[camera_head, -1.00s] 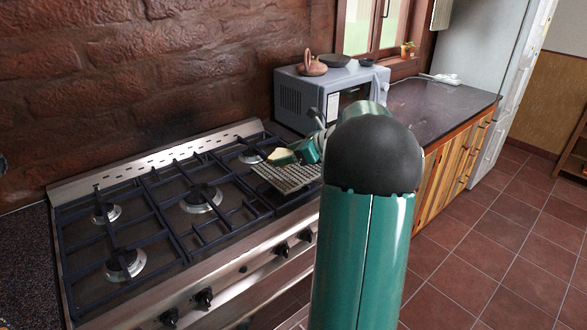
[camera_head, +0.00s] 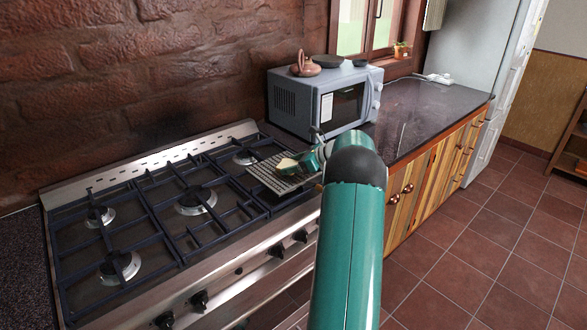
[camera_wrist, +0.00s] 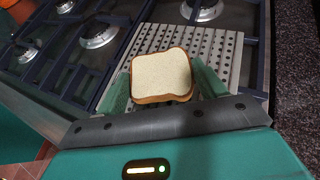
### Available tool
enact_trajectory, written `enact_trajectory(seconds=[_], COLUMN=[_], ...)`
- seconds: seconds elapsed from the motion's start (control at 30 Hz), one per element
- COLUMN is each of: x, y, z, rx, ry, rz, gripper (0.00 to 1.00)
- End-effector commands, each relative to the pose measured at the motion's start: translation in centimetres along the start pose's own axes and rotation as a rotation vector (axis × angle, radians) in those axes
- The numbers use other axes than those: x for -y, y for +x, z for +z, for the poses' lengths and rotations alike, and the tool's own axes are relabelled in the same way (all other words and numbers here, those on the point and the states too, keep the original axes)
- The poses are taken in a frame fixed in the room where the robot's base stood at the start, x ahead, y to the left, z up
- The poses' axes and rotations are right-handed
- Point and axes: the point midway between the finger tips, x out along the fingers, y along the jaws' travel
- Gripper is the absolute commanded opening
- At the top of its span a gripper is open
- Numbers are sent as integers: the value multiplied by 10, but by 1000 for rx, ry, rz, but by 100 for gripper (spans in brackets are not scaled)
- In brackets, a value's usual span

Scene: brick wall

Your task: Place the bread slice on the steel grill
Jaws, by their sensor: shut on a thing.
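The bread slice (camera_wrist: 160,75) is pale with a brown crust. In the wrist view it sits between the two green fingers of my gripper (camera_wrist: 162,92), which is shut on it. The steel grill (camera_wrist: 222,48) is a perforated plate lying on the right part of the stove, behind and below the slice in the wrist view. In the head view the grill (camera_head: 268,181) shows with the slice (camera_head: 286,164) and my gripper (camera_head: 305,163) over it. Whether the slice touches the grill cannot be told.
The gas stove (camera_head: 155,265) has several burners and black grates left of the grill. A grey microwave (camera_head: 300,104) stands behind my gripper on the dark counter (camera_head: 425,110). A clay pot (camera_head: 305,66) and dark dishes sit on top of the microwave.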

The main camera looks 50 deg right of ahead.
Motion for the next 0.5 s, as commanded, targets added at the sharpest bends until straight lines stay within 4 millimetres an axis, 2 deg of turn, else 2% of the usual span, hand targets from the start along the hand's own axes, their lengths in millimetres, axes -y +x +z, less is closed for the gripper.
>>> enact_trajectory(seconds=[0.1,0.47,0.5], x=[0,0,0], y=[7,9,9], z=[-13,-16,-17], rx=[0,1,1], ry=[0,1,0], rz=[0,0,0], gripper=[49,49,74])
